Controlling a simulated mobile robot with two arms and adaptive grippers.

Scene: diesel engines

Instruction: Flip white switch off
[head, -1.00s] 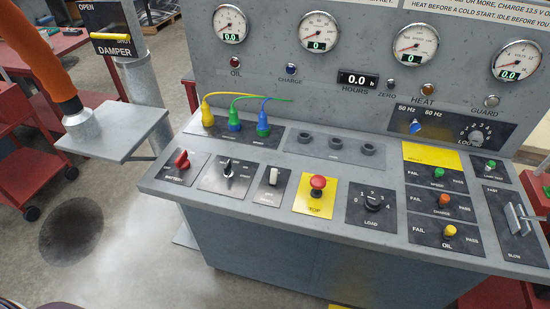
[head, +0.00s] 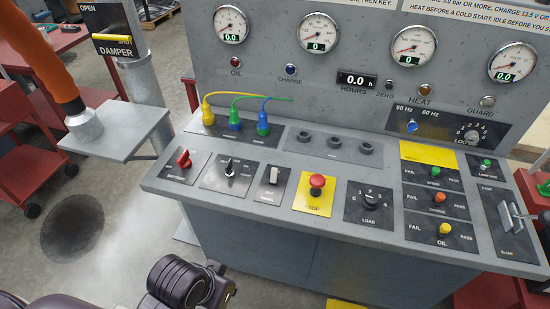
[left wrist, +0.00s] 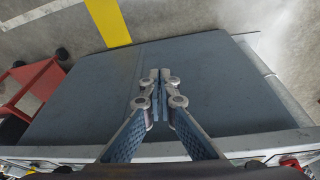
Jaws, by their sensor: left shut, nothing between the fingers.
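The white switch (head: 273,176) is a small rocker on a black plate in the console's front row. It stands between the rotary black key switch (head: 229,167) and the red stop button (head: 317,182) on its yellow plate. The left wrist view shows my left gripper (left wrist: 160,78) with its fingertips together and empty, over the console's grey body panel (left wrist: 80,105). A dark link of my left arm enters the head view at the bottom, below the console edge; its fingers are hidden there. My right gripper is not in view.
A red battery switch (head: 184,159), load knob (head: 371,200) and several small coloured switches crowd the sloped console (head: 410,250). A grey plate (head: 122,130) under an orange hose stands at left. Red carts (head: 40,165) stand behind. Floor in front of the console is clear.

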